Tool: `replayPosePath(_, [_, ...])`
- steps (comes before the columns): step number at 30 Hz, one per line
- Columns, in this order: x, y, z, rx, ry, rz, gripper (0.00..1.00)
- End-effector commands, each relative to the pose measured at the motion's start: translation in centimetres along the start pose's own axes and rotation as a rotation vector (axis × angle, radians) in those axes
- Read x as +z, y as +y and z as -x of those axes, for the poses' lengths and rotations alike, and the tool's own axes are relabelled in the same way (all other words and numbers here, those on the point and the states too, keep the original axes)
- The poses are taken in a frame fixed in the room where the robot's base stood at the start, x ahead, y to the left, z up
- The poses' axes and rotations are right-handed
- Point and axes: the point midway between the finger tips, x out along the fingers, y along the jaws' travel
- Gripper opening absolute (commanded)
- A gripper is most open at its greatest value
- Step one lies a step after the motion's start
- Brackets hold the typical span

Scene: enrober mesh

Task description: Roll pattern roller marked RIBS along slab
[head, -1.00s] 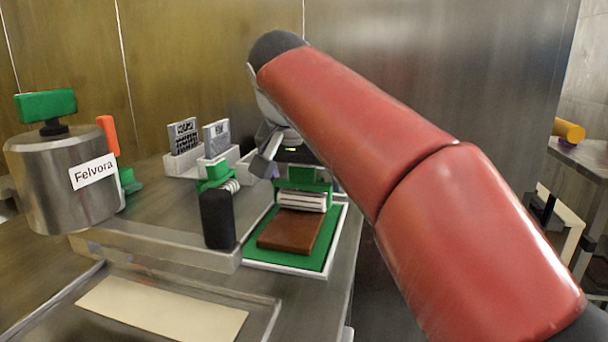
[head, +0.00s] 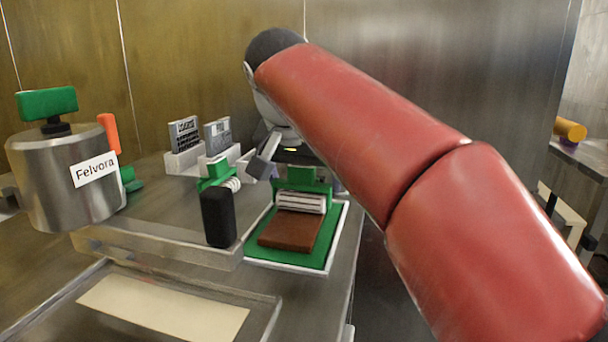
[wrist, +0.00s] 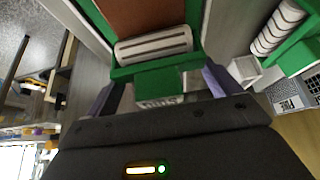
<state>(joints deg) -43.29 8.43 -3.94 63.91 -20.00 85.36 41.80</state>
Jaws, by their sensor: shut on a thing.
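The ribbed roller, a white ribbed cylinder in a green frame (head: 302,203), stands at the far end of the brown slab (head: 288,234), which lies on a green mat (head: 255,258) with a white rim. My gripper (wrist: 160,92) is shut on the roller's green block, with a purple finger at each side. In the wrist view the white ribbed cylinder (wrist: 153,46) lies between the block and the slab (wrist: 135,15). An upside-down label below the block seems to read RIBS. I cannot tell whether the roller touches the slab. My arm hides part of the gripper in the head view.
Two patterned grey plates (head: 184,134) stand in a white holder behind. A steel pot (head: 62,180) labelled Felvora is at the left. A tray with a cream sheet (head: 165,308) lies in front.

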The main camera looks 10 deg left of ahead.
Motion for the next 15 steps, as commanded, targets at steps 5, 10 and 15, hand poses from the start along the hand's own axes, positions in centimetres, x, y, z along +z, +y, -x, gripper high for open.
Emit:
replayPosePath(5, [0.24, 0.0, 0.06, 0.001, -0.001, 0.001, 0.69])
replayPosePath(10, [0.51, 0.0, 0.23, 0.001, -0.002, 0.001, 0.69])
replayPosePath(15, [0.73, -0.01, 0.34, 0.001, -0.002, 0.001, 0.69])
